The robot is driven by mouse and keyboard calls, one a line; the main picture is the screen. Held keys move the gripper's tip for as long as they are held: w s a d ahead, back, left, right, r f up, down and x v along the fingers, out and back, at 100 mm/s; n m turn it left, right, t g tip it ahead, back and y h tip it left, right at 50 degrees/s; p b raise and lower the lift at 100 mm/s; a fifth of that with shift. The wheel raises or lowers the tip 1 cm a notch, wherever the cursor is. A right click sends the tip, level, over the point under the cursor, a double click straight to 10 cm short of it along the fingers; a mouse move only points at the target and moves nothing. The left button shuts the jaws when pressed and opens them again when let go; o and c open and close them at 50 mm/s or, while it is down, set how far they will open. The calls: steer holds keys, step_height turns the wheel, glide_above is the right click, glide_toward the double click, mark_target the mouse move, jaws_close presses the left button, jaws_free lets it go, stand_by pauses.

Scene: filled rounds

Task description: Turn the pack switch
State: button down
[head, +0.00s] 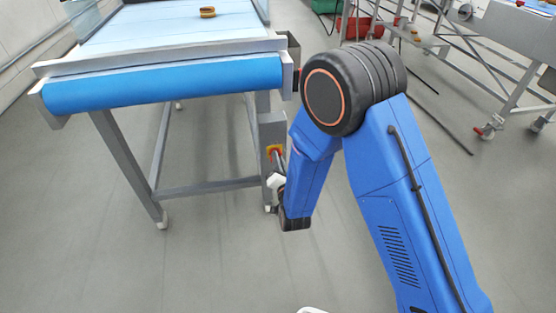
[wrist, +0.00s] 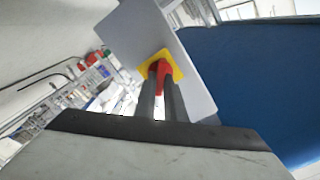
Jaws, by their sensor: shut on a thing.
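The pack switch (wrist: 161,67) is a red knob on a yellow plate, set on a grey box, in the wrist view. My gripper (wrist: 159,68) has its two dark fingers closed on the red knob. In the head view the yellow plate of the switch (head: 271,151) shows on the box at the conveyor's right leg. My gripper (head: 277,160) reaches it from the lower right there, partly hidden behind my blue arm. The knob's exact angle is hard to tell.
A conveyor (head: 165,82) with a blue roller end stands at the left, with a brown ring-shaped thing (head: 207,12) on its belt. A metal rack (head: 505,60) on casters and a red bin (head: 357,27) stand at the back right. The floor in front is clear.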

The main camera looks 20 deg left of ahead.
steer(key=shift+n, duration=1.1)
steer(key=c, duration=1.8)
jaws_free()
steer(key=shift+s, duration=0.1)
